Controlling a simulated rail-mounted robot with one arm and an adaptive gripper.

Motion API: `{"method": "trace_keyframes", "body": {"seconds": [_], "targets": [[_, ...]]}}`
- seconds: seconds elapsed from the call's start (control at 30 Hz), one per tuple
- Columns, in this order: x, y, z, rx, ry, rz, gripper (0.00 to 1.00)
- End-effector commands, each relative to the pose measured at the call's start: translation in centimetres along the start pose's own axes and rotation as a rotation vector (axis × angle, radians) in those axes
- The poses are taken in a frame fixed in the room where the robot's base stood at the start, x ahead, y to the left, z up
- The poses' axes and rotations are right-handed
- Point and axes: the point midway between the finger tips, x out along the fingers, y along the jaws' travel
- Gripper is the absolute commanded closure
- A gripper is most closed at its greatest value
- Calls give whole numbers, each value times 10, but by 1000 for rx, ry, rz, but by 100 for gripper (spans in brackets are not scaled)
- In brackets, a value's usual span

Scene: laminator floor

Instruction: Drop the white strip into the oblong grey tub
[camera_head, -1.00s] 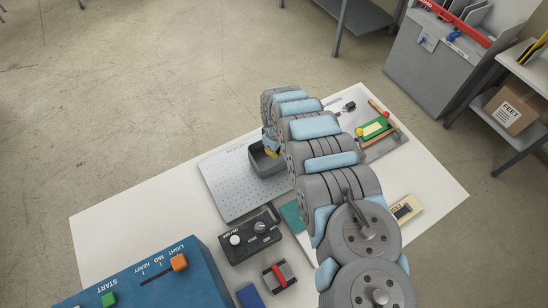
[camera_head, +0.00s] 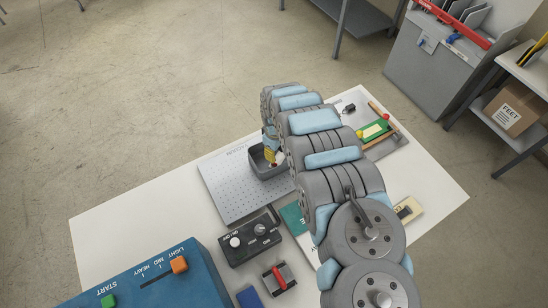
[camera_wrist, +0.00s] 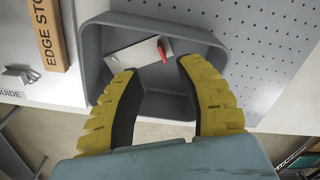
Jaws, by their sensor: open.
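The oblong grey tub (camera_wrist: 98,60) lies under my gripper in the wrist view. It also shows in the head view (camera_head: 262,172), partly hidden by my arm. The white strip (camera_wrist: 134,57) lies inside the tub, tilted across its floor, with a small red piece on its right end. My gripper (camera_wrist: 158,68) has yellow fingers with dark inner pads. It is open, its fingers spread over the near part of the tub. The strip is beyond the fingertips and apart from them as far as I can tell. In the head view one yellow finger shows at the tub.
A perforated grey plate (camera_head: 228,188) lies beside the tub. A wooden block lettered "EDGE STO" (camera_wrist: 48,32) is left of the tub in the wrist view. A black control box (camera_head: 250,238), a red-handled tool (camera_head: 279,277) and a blue machine (camera_head: 150,285) stand nearer on the white table.

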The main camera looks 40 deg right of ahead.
Motion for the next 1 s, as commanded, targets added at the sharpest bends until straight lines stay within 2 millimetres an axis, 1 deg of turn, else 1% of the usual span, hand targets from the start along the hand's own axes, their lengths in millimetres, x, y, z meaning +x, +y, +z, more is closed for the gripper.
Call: {"method": "trace_keyframes", "body": {"seconds": [0.03, 0.37, 0.8, 1.0], "targets": [[-7, 2, 0, 0, 0, 3, 63], [-39, 1, -1, 1, 2, 4, 63], [-87, 2, -1, 0, 4, 6, 63], [-99, 0, 0, 0, 0, 2, 63]]}}
